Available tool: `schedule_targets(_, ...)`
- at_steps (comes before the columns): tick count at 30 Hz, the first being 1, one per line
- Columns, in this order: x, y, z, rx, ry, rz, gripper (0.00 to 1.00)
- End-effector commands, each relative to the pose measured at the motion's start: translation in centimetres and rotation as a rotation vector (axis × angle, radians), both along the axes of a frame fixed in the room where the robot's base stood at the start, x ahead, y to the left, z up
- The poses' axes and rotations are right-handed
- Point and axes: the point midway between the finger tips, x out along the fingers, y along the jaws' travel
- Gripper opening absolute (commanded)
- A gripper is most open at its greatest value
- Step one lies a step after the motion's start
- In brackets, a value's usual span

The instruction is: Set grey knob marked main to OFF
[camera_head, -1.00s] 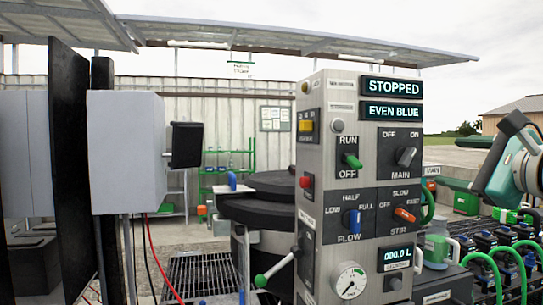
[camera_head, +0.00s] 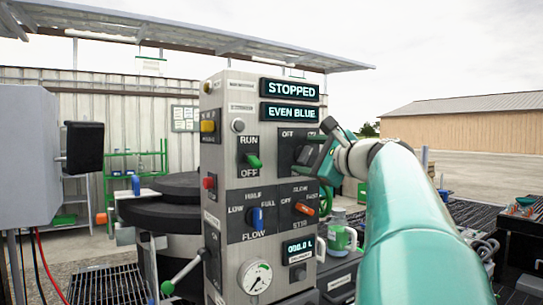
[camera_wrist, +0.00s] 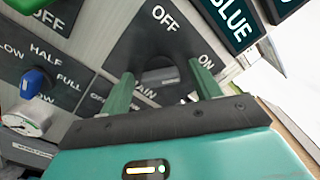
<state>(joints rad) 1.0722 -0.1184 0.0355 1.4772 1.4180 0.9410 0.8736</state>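The grey main knob (camera_wrist: 158,76) sits on the dark MAIN plate (camera_wrist: 160,42) in the wrist view, with OFF printed above it and ON to its right. Its bar seems to lie toward the ON side, but its exact angle is hard to tell. My gripper (camera_wrist: 163,84) is open, one green finger on each side of the knob, with visible gaps. In the head view my gripper (camera_head: 308,158) is at the MAIN plate (camera_head: 292,134) and covers the knob. The displays read STOPPED (camera_head: 290,89) and EVEN BLUE (camera_head: 289,113).
Nearby on the panel are the green RUN/OFF knob (camera_head: 254,161), the blue FLOW knob (camera_head: 257,218) and the orange STIR knob (camera_head: 304,208). A pressure gauge (camera_head: 255,277) and a green-tipped lever (camera_head: 185,273) are lower down. A grey box (camera_head: 30,150) stands left.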

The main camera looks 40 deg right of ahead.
Motion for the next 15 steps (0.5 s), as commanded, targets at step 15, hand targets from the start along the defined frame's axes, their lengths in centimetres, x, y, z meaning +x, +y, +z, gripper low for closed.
schedule_targets(15,0.02,0.07,-0.02,-0.020,0.002,0.002,0.19)
